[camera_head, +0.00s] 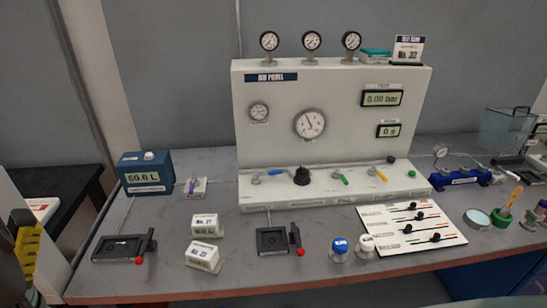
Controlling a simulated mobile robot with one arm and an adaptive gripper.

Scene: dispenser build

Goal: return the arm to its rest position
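My gripper is not visible in the head camera view, so I cannot see its fingers or whether it holds anything. No part of my arm can be made out with certainty. The task names no other object.
A grey bench (330,275) carries a white air panel (280,135) with gauges and displays. Also on it are a blue meter box (145,173), two black lever fixtures (118,248) (272,240), small labelled boxes (203,255) and a white slider board (385,222). A yellow stepped object (27,250) stands left.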

